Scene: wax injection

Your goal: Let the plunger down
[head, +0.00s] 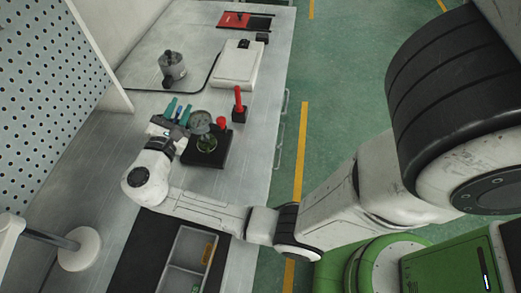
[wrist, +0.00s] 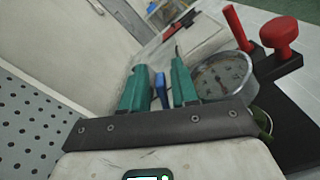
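The injection device stands on a black base (head: 219,160). It has a round dial gauge (head: 200,122), a green part (head: 207,143) below it and a red knob (head: 221,123). The gauge (wrist: 222,75) and red knob (wrist: 279,36) also show at right in the wrist view. My gripper (head: 178,108) is left of the gauge, its teal fingers (wrist: 160,85) pointing away. A blue piece (wrist: 161,90) stands between the fingers, with narrow gaps beside it. The gripper looks open around it. What the blue piece joins onto is hidden. I cannot tell which part is the plunger.
A red handle (head: 238,98) stands in a black block (head: 239,115) behind the device. A white box (head: 237,64) and a grey pot (head: 172,67) are farther back. A divided tray (head: 187,249) lies at the front. A perforated panel (head: 45,95) borders the left side.

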